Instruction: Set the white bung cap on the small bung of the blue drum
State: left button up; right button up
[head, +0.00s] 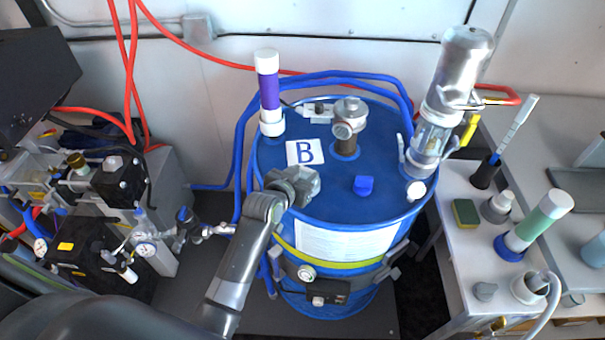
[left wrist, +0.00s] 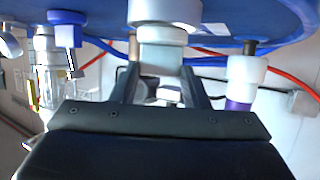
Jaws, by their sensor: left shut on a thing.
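The blue drum (head: 330,215) stands in the middle of the head view. My left gripper (head: 300,185) is low over the left front of its lid. In the left wrist view my left gripper (left wrist: 160,60) is shut on a pale stepped piece, the white bung cap (left wrist: 165,12), with its wider part towards the lid. In the head view the gripper hides the cap. A blue plug (head: 363,186) stands on the lid to the right of the gripper. A small white round piece (head: 416,190) is near the right rim. I cannot tell which is the small bung. My right gripper is not in view.
A gauge fitting (head: 345,130) rises from the lid behind the gripper. A purple-banded white tube (head: 268,90) stands at the back left, and a metal and clear proportioner (head: 445,100) at the right. A side table (head: 460,255) holds several items.

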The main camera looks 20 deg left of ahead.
pick_arm(q)
jog(key=shift+f+b, duration=0.45)
jog(key=shift+f, duration=0.15)
jog(key=o, duration=0.7)
jog(key=p+v, duration=0.2)
jog(key=shift+s+r, duration=0.2)
jog(key=p+v, duration=0.3)
jog(key=v, duration=0.5)
jog(key=shift+s, duration=0.3)
jog(key=shift+a+f, duration=0.1)
jog(key=shift+f, duration=0.05)
dwell(0.3)
